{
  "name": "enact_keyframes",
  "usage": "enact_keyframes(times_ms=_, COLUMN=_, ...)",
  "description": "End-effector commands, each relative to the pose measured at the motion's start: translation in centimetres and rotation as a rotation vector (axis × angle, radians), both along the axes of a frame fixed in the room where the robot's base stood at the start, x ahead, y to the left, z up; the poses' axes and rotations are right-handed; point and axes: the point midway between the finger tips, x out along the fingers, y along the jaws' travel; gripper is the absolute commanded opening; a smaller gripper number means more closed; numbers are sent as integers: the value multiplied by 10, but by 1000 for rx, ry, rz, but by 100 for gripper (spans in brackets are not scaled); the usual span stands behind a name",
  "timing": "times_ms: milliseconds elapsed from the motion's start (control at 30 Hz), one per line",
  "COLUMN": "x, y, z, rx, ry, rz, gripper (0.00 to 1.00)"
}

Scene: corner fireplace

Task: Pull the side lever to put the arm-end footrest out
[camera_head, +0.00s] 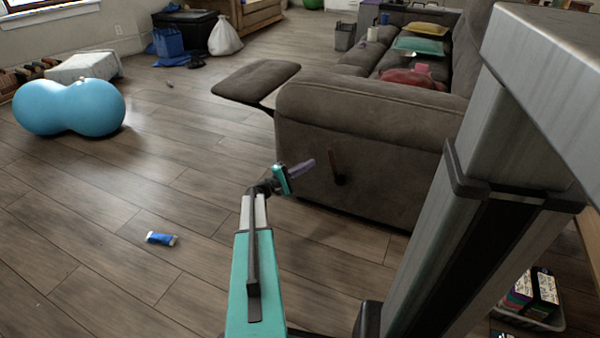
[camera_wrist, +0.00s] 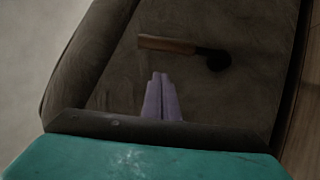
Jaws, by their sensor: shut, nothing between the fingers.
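The side lever (camera_head: 335,163) is a brown wooden handle on a dark pivot, on the end face of the grey-brown sofa (camera_head: 390,125). It stands nearly upright in the head view. In the wrist view the lever (camera_wrist: 168,45) lies crosswise, with its dark pivot at its right end. The footrest (camera_head: 256,80) sticks out to the left from the sofa's far front side, roughly level. My gripper (camera_head: 311,162) has pale purple fingers, shut and empty, a little left of the lever and apart from it. In the wrist view my gripper (camera_wrist: 160,78) points at the sofa's side below the lever.
A blue peanut-shaped ball (camera_head: 68,107) rests on the wooden floor at the left. A small blue-and-white packet (camera_head: 161,238) lies on the floor left of my arm. A crate of boxes (camera_head: 535,318) stands at the lower right. The floor between the ball and sofa is mostly clear.

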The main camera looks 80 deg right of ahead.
Motion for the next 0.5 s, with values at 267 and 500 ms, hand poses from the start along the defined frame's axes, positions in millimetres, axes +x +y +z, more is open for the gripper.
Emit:
enact_keyframes(times_ms=267, x=-30, y=-8, z=7, rx=-1, ry=1, rz=-1, gripper=0)
enact_keyframes(times_ms=500, x=-45, y=-9, z=13, rx=-1, ry=1, rz=0, gripper=0)
